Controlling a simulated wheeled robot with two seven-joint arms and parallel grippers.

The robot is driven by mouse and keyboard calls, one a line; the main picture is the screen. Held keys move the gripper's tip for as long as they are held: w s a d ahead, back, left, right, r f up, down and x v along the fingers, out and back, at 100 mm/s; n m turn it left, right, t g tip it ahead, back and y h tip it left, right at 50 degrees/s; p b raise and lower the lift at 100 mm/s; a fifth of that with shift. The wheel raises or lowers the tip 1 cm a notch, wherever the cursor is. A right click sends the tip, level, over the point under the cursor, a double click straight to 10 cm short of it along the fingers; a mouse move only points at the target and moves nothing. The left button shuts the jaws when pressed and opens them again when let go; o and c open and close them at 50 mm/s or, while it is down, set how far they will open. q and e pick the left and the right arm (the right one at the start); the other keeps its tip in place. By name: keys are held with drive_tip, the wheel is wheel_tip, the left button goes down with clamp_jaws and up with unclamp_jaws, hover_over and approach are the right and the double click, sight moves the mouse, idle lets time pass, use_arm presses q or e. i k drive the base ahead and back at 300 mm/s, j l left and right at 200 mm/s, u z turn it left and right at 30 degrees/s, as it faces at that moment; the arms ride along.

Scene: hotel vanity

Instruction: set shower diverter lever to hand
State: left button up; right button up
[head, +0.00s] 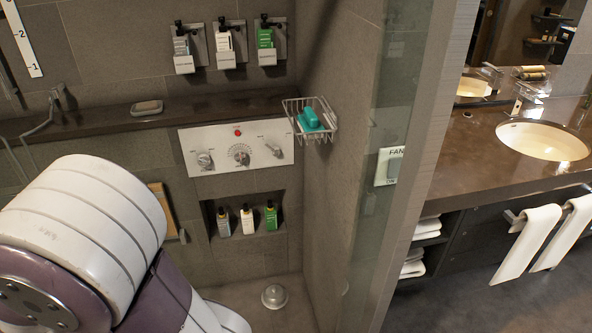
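The white shower control panel (235,147) is on the tiled wall, below the dark ledge. It has a metal control (205,160) at its left, a round dial (239,155) with marks around it in the middle, and a small metal lever (273,148) at its right. A red button (238,132) is above the dial. The labels are too small to read, so I cannot tell which control is the diverter or where it is set. My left arm fills the lower left, but its gripper is not in view. My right gripper is not in view.
A wire basket (312,120) with a teal soap is on the side wall right of the panel. A niche (288,215) below the panel holds 3 bottles. A glass edge (392,100) and a fan switch (390,167) are further right, before the vanity counter (450,160).

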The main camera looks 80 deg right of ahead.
sight(276, 150)
drive_tip(key=z, duration=2.5)
drive_tip(key=i+j+z, duration=0.1)
drive_tip(key=i+j, duration=0.2)
drive_tip(key=i, duration=0.15)
drive_tip(key=i+j+z, duration=0.1)
drive_tip(key=i+j, duration=0.2)
drive_tip(key=i+j+z, duration=0.3)
drive_tip(key=i+j, duration=0.2)
drive_tip(key=j, duration=0.15)
drive_tip(key=i+j+z, duration=0.2)
drive_tip(key=j, duration=0.15)
drive_tip(key=i+j+z, duration=0.15)
drive_tip(key=j, duration=0.25)
drive_tip(key=i+j+z, duration=0.15)
drive_tip(key=j, duration=0.25)
drive_tip(key=l+u, duration=0.5)
drive_tip(key=l, duration=0.15)
